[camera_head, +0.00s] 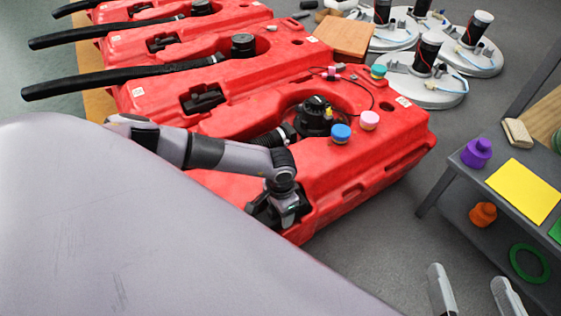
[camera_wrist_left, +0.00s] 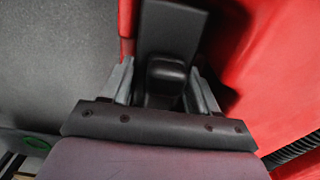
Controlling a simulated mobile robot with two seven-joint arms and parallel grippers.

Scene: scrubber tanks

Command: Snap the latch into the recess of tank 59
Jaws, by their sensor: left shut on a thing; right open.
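The nearest red tank (camera_head: 345,175) lies in front of me; its label is too small to read, so I cannot tell its number. My left gripper (camera_head: 268,215) reaches down at the tank's near lower edge, by a dark recess. In the left wrist view, my left gripper (camera_wrist_left: 164,88) is shut on the black latch (camera_wrist_left: 166,72), with one finger on each side. The latch is beside the red tank wall (camera_wrist_left: 275,70); whether it sits in the recess is hidden. My right gripper (camera_head: 470,280) is open and empty at the bottom right, over the floor.
More red tanks (camera_head: 205,90) with black hoses (camera_head: 120,78) stand behind. Blue (camera_head: 341,132) and pink (camera_head: 369,119) caps sit on the nearest tank. White round bases (camera_head: 425,90) stand at the back. Grey floor between tank and shelf is clear.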

